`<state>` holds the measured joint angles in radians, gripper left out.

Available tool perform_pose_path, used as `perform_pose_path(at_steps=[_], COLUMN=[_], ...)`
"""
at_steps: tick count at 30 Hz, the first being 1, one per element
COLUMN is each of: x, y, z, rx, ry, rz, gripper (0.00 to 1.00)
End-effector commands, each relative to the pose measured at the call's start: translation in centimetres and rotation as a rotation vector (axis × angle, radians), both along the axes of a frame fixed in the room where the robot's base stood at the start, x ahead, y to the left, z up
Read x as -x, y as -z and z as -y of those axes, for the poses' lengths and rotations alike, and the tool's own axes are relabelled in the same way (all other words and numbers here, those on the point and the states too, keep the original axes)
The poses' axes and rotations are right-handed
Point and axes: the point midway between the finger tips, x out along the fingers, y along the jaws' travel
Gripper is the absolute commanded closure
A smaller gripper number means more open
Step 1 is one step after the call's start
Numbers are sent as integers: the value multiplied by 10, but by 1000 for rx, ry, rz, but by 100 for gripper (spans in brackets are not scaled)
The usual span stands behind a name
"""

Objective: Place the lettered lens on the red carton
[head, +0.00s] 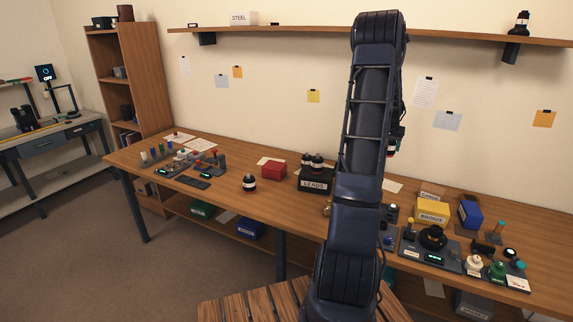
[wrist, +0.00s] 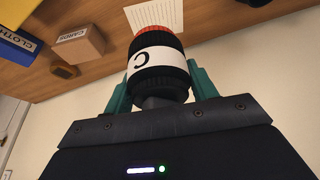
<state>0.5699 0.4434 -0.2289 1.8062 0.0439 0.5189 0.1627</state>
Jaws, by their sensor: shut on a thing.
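The lettered lens (wrist: 160,62) is a black cylinder with a white band bearing a "C" and a red ring at its far end. My gripper (wrist: 160,88) is shut on it, with one teal finger on each side, in the wrist view. In the head view my arm hides most of the gripper, and I cannot make out the held lens clearly. The red carton (head: 273,170) stands on the long wooden bench, left of my arm in the head view. Nothing shows on top of it.
A black lens-like piece (head: 249,183) stands left of the carton. The black LEADS box (head: 314,181), with dark pieces on top, stands to its right. A yellow BRONZE box (head: 432,211) is further right. In the wrist view a CARDS box (wrist: 80,40) shows at upper left.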

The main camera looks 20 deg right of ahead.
Motion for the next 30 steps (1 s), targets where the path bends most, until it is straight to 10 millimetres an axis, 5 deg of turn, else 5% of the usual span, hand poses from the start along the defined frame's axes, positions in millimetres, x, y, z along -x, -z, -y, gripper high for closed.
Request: perform_pose_path(at_steps=[15, 30], x=[-156, -264], y=[-24, -49], z=[-142, -317], rx=[2, 0], ry=[-359, -698], rz=[-3, -2], gripper=[84, 84])
